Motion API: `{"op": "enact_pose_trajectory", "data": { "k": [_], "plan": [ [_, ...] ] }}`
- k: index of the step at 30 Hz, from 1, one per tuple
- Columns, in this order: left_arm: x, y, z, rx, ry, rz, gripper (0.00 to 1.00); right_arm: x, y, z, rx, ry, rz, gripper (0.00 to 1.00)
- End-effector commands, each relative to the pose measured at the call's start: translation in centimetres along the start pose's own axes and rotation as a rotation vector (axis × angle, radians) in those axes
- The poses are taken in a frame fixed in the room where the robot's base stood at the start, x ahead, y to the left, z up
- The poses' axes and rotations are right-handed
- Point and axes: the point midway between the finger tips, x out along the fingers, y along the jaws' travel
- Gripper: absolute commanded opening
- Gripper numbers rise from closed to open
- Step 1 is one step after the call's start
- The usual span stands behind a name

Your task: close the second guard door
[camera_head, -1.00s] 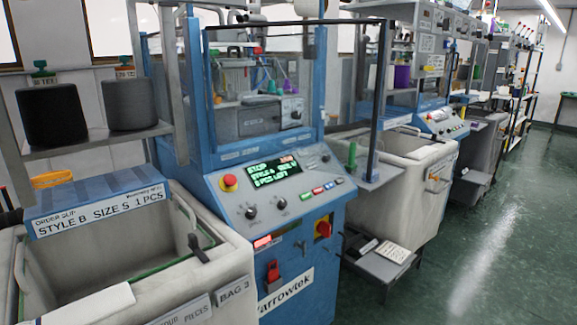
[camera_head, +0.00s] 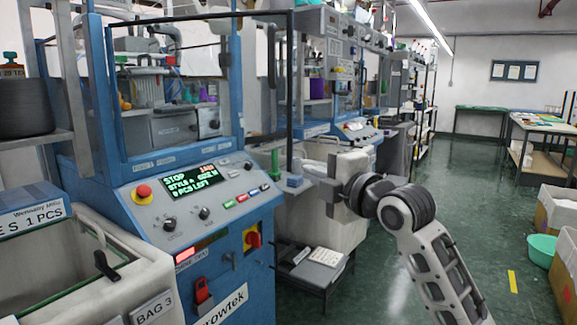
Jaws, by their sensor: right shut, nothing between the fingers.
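A guard door (camera_head: 290,90) with a thin dark frame and see-through middle is on the near blue knitting machine (camera_head: 96,90). Its top bar runs from the left post to the right, and its free upright stands out from the machine, so it looks open. I cannot tell if this is the second door. My right gripper (camera_head: 322,185) is shut and empty, just right of the upright's lower end, pointing left; they look apart, though the depth is unclear. My left gripper is out of view.
The control panel (camera_head: 195,205) has a lit green screen and a red stop button (camera_head: 143,191). A fabric bin (camera_head: 315,232) and a low step (camera_head: 317,268) lie below my gripper. Several machines recede behind. The green floor (camera_head: 440,200) to the right is open.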

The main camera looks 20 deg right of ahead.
Motion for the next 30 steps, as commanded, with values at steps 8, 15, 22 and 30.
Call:
{"op": "enact_pose_trajectory", "data": {
  "k": [8, 15, 22, 30],
  "plan": [
    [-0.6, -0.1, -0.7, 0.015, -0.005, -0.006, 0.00, 5.1, 0.3, -0.2, 0.007, 0.002, -0.001, 0.00],
    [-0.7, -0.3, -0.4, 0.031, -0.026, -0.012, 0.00, 10.0, 0.2, 0.0, 0.006, 0.001, -0.001, 0.00],
    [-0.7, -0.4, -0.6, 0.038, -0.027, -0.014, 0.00, 11.8, 0.1, 2.2, 0.003, 0.000, 0.000, 0.00],
    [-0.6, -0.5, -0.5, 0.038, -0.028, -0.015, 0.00, 12.3, -0.1, 2.8, 0.002, 0.000, 0.000, 0.00]
  ]
}}
